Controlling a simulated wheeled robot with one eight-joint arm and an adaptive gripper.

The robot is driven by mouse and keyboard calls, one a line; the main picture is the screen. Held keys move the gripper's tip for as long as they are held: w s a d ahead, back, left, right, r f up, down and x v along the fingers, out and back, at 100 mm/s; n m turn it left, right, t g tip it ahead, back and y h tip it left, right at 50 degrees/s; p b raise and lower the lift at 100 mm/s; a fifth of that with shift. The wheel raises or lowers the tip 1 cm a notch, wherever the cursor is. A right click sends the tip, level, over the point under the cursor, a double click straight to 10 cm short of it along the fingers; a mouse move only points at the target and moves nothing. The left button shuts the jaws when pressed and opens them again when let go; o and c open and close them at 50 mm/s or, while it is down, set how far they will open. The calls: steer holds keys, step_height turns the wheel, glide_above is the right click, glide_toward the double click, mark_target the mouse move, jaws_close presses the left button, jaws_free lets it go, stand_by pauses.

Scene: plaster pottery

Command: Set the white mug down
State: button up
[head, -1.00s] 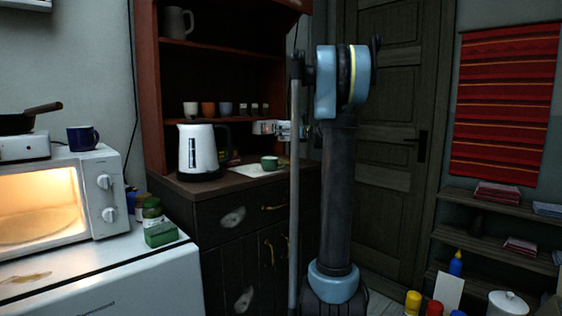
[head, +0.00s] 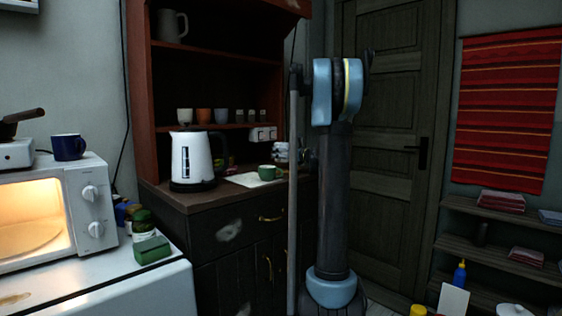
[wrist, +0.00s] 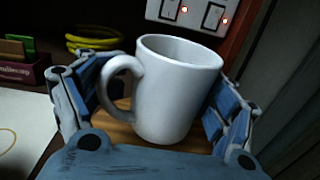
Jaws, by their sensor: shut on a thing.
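The white mug (wrist: 182,95) stands upright between the blue-grey fingers of my gripper (wrist: 163,82) in the wrist view. Its handle points left, towards the left finger. My gripper is shut on it. The brown wooden counter (wrist: 118,134) shows below the mug; I cannot tell whether its base touches the wood. In the head view my gripper (head: 281,152) is small, over the right part of the counter (head: 200,200), and partly hidden by my arm. I cannot clearly make out the mug there.
A white kettle (head: 190,160) stands further left. Yellow rings (wrist: 93,38) lie behind left.

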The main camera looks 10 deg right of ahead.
steer(key=shift+f, duration=1.45)
steer(key=o, duration=1.4)
steer(key=v, duration=1.2)
